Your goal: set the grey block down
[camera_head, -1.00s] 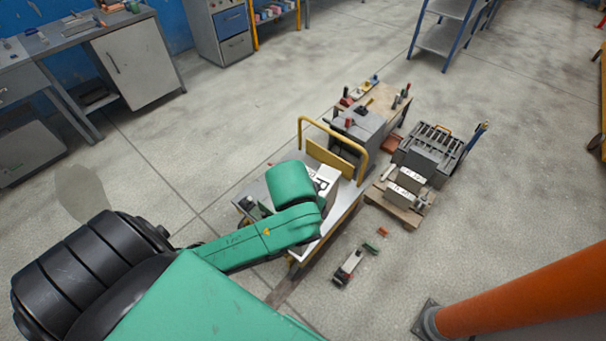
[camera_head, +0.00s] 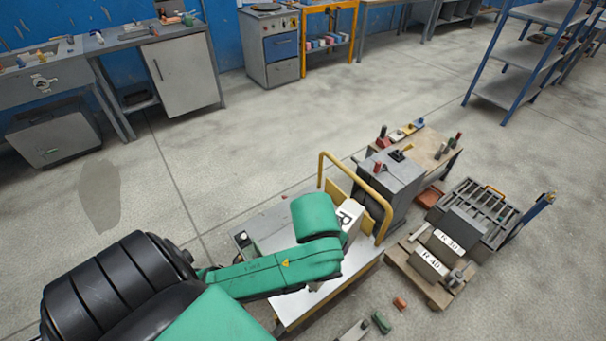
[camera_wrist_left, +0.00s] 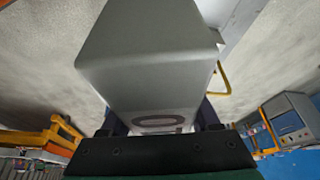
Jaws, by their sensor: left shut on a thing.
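The grey block (camera_wrist_left: 150,60) fills the middle of the left wrist view, with part of a dark marking on its near face. My left gripper (camera_wrist_left: 158,120) is shut on it, one dark finger at each side. In the head view a pale face of a block marked R (camera_head: 349,216) shows just right of my green wrist, over the trolley (camera_head: 350,275). My arm hides the left fingers there. I cannot tell whether the block touches the trolley top. My right gripper is not in view.
The trolley's yellow handle (camera_head: 356,180) rises close beyond the block. A grey machine (camera_head: 392,185) stands behind it. A wooden pallet (camera_head: 438,292) with labelled grey blocks (camera_head: 430,264) lies to the right. Small loose parts (camera_head: 381,322) lie on the floor. Open floor lies to the left.

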